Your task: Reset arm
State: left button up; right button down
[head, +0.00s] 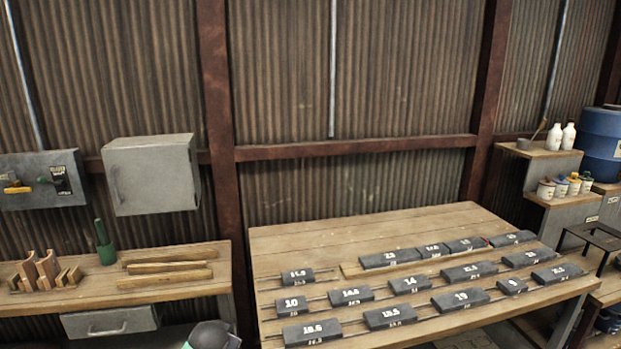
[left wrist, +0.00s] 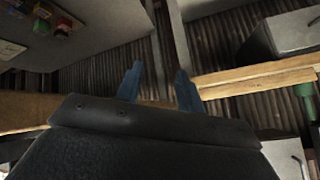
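My left gripper (left wrist: 158,80) shows in the left wrist view, its two bluish fingers apart with nothing between them. It points toward the corrugated wall and appears clear of any surface. A wide black part of my wrist fills the lower half of that view. Neither gripper shows in the head view, and my right gripper is in no frame.
The wooden table (head: 340,232) holds several dark numbered blocks (head: 312,332) in rows. A left bench (head: 215,249) holds wood strips (head: 168,267) and a green tool (head: 104,245). A grey box (head: 151,175) hangs above. Bottles (head: 554,137) and a blue barrel (head: 600,147) stand right.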

pick_arm(q)
jog(key=s+d+f+g, duration=0.2)
jog(key=s+f, duration=0.7)
jog(key=s, duration=0.5)
jog(key=s+d+f+n+g+h, duration=0.1)
jog(key=s+d+f+g, duration=0.1)
jog(key=s+f, duration=0.8)
jog(key=s+d+f+n+g, duration=0.1)
jog(key=s+d+f+g, duration=0.2)
jog(key=s+f, duration=0.7)
jog(key=s+d, duration=0.1)
jog(key=s, duration=0.9)
jog(key=shift+d+f+h, duration=0.15)
jog(key=shift+h, duration=0.25)
jog(key=shift+d, duration=0.1)
